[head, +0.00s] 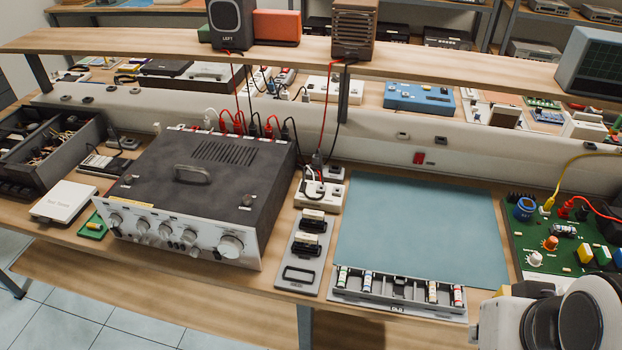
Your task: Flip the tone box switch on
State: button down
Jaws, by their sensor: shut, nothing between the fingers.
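A white box (64,202) with small print that seems to read "Test Tones" lies at the left end of the bench, left of the amplifier. It may be the tone box, but I cannot make out a switch on it. A small green board (92,226) with a light part on it lies just right of it, near the front edge, partly beside the amplifier. My gripper's fingers are not in view. Only white and dark parts of my arm show at the bottom right, far from the white box.
A large amplifier (205,190) with front knobs stands right of the white box. Right of it are a grey fuse plate (300,277), a blue mat (420,230), a tray of small cylinders (398,290) and a green circuit board (565,240). Wires hang from the shelf (130,40). The mat is clear.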

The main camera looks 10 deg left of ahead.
jog(key=w+d+n+t+h, duration=0.1)
jog(key=w+d+n, duration=0.1)
jog(key=w, duration=1.2)
jog(key=w+d+n+h, duration=0.1)
jog(key=w+d+h, duration=0.1)
jog(key=w, duration=1.2)
jog(key=w+a+r+n+t+y, duration=0.1)
jog(key=w+a+n+t, duration=0.15)
jog(key=w, duration=0.75)
jog(key=w+a+n+t+y, duration=0.1)
jog(key=w+a+n+t, duration=0.2)
jog(key=w, duration=0.8)
jog(key=w+a+f+n+y, duration=0.25)
jog(key=w+a+y, duration=0.2)
jog(key=a, duration=0.45)
jog(key=w+a+f+n+y, duration=0.25)
jog(key=w+a, duration=0.35)
jog(key=a, duration=0.4)
jog(key=s+a+f+n+g+y, duration=0.4)
jog(key=a+g, duration=0.1)
jog(key=a, duration=0.2)
jog(key=s+f+g+h, duration=0.1)
jog(key=s+g, duration=0.4)
jog(key=s, duration=0.4)
jog(key=shift+n, duration=0.45)
